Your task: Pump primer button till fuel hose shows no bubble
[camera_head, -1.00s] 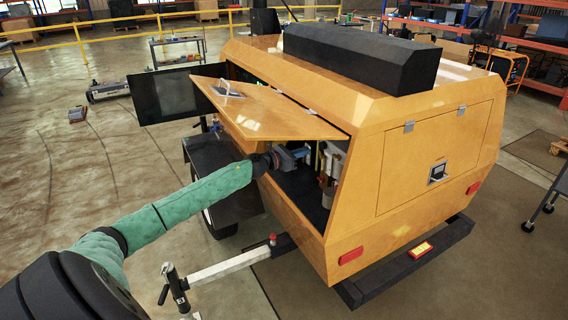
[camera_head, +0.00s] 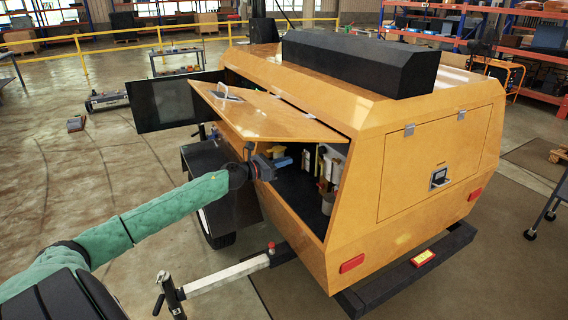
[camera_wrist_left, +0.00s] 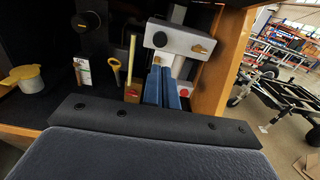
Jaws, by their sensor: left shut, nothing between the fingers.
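The yellow light tower housing (camera_head: 345,215) stands with its side hatch (camera_head: 262,112) raised. My left gripper (camera_head: 284,161) is at the open hatch, with its fingers toward the engine bay. In the left wrist view, its blue fingers (camera_wrist_left: 163,88) are closed together and empty. Beyond the fingertips is a light grey block (camera_wrist_left: 180,42) with a black round knob (camera_wrist_left: 160,39) and a brass-coloured fitting (camera_wrist_left: 198,49). A red round part (camera_wrist_left: 184,92) shows just right of the fingers. I cannot tell which part is the primer button, nor see bubbles in a hose. My right gripper is out of view.
In the wrist view, a yellow dipstick-like handle (camera_wrist_left: 115,68) and a yellow-capped container (camera_wrist_left: 27,78) stand left in the bay. The bay's yellow side wall (camera_wrist_left: 220,62) is close on the right. The tow bar (camera_head: 228,268) runs below my arm.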

